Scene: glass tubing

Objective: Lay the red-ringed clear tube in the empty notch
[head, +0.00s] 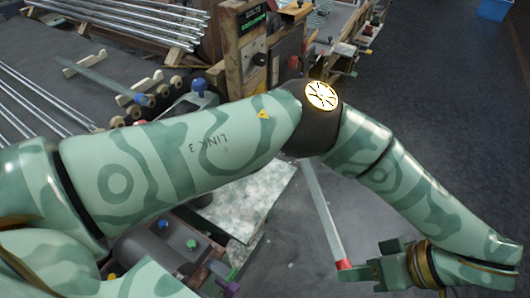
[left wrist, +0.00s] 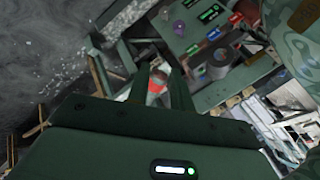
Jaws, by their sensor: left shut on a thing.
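My left gripper (head: 375,270) is at the lower right of the head view, shut on the red-ringed clear tube (head: 322,212) near its ringed end. The red ring (head: 344,265) is right beside the fingers. The tube slants up and left from the gripper until its far end is hidden behind my arm's elbow. In the left wrist view the red ring (left wrist: 156,87) shows between the two fingers. Two wooden notched rests (head: 84,66) stand at the upper left with a blue-ringed clear tube (head: 112,84) across them. I cannot make out the empty notch clearly. My right gripper is not in view.
Metal tubes lie on a rack (head: 140,18) at the top left, and more tubes (head: 40,100) lie at the left edge. A wooden-framed machine (head: 247,50) stands at the top middle. A pale speckled sheet (head: 243,200) lies below my arm. The floor at right (head: 440,100) is clear.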

